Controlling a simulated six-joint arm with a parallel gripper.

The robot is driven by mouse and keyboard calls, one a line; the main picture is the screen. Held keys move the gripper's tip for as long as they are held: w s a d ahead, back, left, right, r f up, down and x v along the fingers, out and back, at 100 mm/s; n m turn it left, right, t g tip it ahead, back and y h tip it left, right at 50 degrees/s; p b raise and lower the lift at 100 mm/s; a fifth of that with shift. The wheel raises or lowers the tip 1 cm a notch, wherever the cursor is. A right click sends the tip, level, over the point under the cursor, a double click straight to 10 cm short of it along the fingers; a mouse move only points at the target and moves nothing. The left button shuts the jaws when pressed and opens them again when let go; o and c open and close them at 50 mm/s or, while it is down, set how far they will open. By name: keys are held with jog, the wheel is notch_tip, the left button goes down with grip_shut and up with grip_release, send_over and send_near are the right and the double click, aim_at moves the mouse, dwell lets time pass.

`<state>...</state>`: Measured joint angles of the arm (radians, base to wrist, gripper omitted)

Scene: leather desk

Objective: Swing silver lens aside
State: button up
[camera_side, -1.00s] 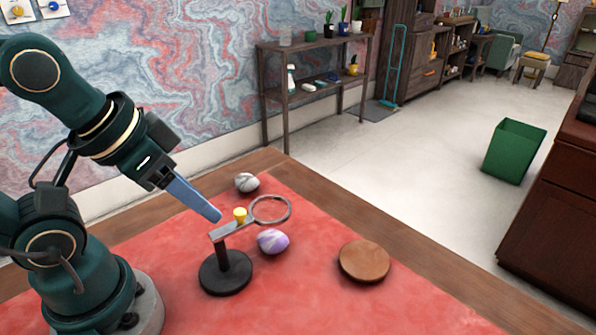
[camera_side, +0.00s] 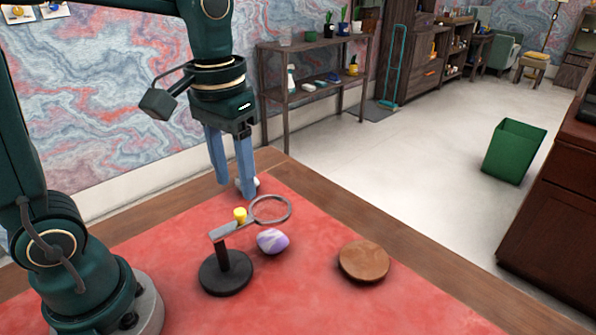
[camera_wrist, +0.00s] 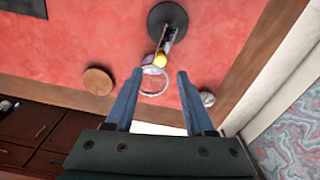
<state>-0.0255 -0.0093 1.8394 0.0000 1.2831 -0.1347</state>
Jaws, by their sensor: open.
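The silver lens (camera_side: 271,210) is a ring on a short arm with a yellow knob (camera_side: 240,214), carried by a black stand (camera_side: 226,272) with a round base. The ring sticks out to the right of the stand in the side view. My gripper (camera_side: 235,190) points down with its blue fingers apart, above and behind the lens, touching nothing that I can see. In the wrist view the lens ring (camera_wrist: 154,82) shows between the fingers, with the yellow knob (camera_wrist: 160,60) and black base (camera_wrist: 167,20) beyond it.
A purple-and-white egg-shaped stone (camera_side: 272,241) lies by the lens. A grey-white stone (camera_wrist: 207,98) is close to one finger in the wrist view and partly hidden in the side view. A round wooden disc (camera_side: 364,261) lies to the right on the red desk top (camera_side: 310,300).

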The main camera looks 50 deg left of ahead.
aim_at(240, 211)
jog(key=shift+f, duration=2.9)
grip_shut()
